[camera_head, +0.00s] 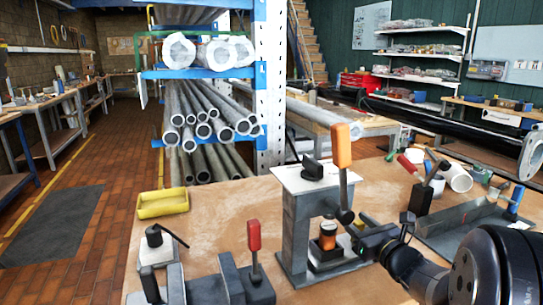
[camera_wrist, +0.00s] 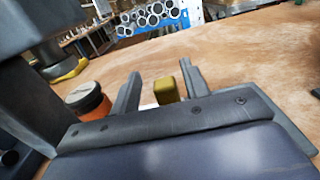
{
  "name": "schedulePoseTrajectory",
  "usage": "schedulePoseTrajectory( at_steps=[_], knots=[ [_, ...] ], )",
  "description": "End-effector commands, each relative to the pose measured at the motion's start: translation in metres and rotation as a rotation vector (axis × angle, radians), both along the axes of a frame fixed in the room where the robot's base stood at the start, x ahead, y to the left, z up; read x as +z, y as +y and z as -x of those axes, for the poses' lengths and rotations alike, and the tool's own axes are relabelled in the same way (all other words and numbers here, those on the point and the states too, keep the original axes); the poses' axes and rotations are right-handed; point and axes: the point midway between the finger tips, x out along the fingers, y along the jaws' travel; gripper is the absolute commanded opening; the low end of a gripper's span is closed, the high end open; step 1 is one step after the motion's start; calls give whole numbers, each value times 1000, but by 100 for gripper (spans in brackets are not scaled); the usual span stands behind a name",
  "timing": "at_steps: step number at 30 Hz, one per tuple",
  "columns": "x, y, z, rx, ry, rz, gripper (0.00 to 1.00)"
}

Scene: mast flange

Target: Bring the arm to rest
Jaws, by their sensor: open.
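My gripper (camera_head: 360,232) is at the end of my arm, which reaches in from the lower right over the workbench (camera_head: 215,230). It is just right of a grey press-like stand (camera_head: 296,235) and an orange-and-black cylinder (camera_head: 328,237). In the wrist view my two fingers (camera_wrist: 161,75) stand apart. A small olive-yellow block (camera_wrist: 165,91) shows between them; I cannot tell its depth or whether it touches a finger. The orange-and-black cylinder (camera_wrist: 86,100) is left of the left finger there.
An orange-handled lever (camera_head: 342,146) rises close above my gripper. A red-handled clamp (camera_head: 254,240) and a yellow tray (camera_head: 162,203) are to the left. A grey metal channel (camera_head: 468,218) and a white cup (camera_head: 456,178) are to the right. Bare bench shows beyond my fingers in the wrist view.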

Motion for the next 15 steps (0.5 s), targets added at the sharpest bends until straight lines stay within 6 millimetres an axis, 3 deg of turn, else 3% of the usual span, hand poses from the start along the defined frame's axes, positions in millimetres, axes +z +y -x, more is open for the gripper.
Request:
schedulePoseTrajectory(
  at_steps=[5, 15],
  knots=[
    [0, 7, -19, 1, 1, 0, 44],
    [0, -2, -21, -2, 0, 0, 44]
  ],
)
